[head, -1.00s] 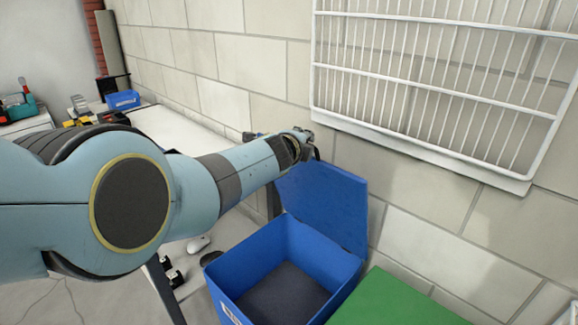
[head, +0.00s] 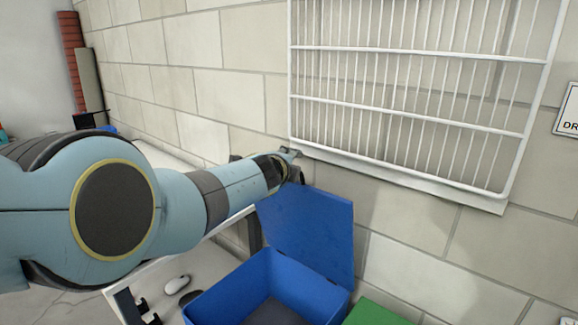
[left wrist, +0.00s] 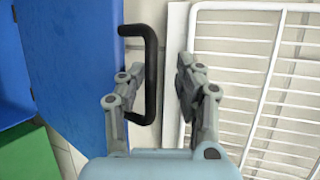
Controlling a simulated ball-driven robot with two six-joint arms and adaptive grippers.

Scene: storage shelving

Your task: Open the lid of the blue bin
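The blue bin (head: 222,292) stands at the bottom of the head view, its top open and its dark inside showing. Its blue lid (head: 308,228) stands raised at the back, near the wall. In the left wrist view the lid (left wrist: 78,75) has a black handle (left wrist: 151,72) on its edge. My left gripper (left wrist: 160,70) is open there, one finger overlapping the handle's loop and the other apart on its right. In the head view my left gripper (head: 292,166) is small and partly hidden above the lid's upper left corner. My right gripper is not in view.
A green surface (head: 372,314) lies right of the bin. A white wire rack (head: 410,103) hangs on the block wall (head: 420,245) above. A white table (head: 160,275) with a mouse (head: 177,284) is on the left. A sign (head: 569,112) is at the far right.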

